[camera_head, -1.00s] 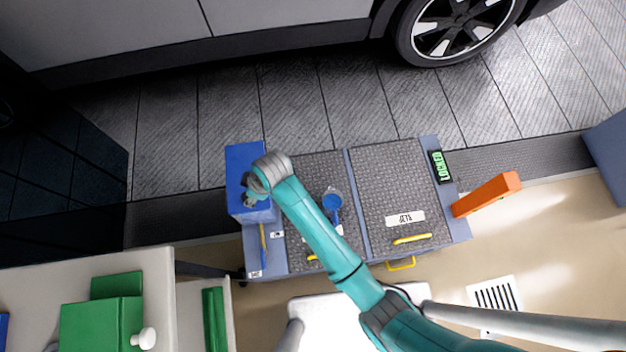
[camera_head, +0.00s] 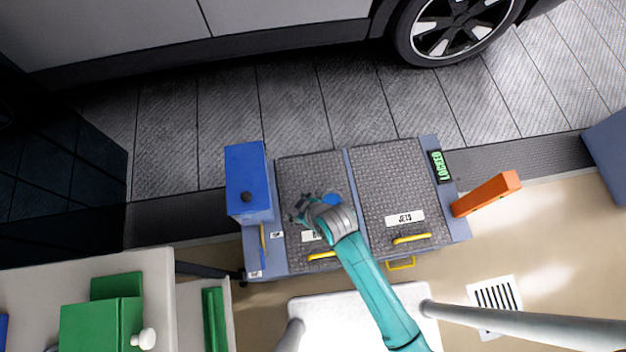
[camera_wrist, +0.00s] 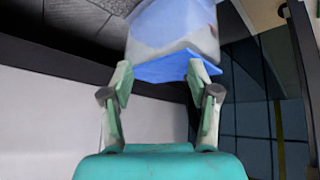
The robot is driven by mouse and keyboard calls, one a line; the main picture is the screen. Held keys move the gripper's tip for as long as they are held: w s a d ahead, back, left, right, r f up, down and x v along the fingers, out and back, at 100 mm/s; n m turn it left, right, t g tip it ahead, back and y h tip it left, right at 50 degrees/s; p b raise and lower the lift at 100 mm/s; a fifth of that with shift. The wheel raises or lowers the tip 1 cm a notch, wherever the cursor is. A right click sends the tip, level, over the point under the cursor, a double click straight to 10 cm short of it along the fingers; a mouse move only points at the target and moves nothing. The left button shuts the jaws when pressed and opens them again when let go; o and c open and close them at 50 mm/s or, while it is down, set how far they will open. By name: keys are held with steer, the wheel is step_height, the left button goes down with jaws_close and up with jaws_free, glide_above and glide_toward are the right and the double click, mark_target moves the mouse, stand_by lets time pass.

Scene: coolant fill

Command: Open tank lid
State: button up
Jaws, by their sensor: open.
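I cannot tell whether that spot is a cap or an opening. My gripper (camera_head: 299,206) is open over the left grey lid, to the right of the tank and apart from it.
The cart's right lid (camera_head: 395,180) is labelled JETS and has a yellow handle (camera_head: 411,239). A green-lit panel (camera_head: 440,165) and an orange bar (camera_head: 487,194) are at the right. A green box (camera_head: 101,325) stands on a counter at lower left. A car stands behind the cart.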

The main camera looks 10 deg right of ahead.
steer(key=shift+m+t, duration=0.6)
steer(key=shift+m, duration=0.1)
steer(key=shift+s+d+r, duration=0.1)
steer(key=shift+s+d, duration=0.55)
steer(key=shift+d, duration=0.25)
steer(key=shift+s+d+r, duration=0.1)
steer(key=shift+s+d, duration=0.5)
steer(key=shift+d, duration=0.3)
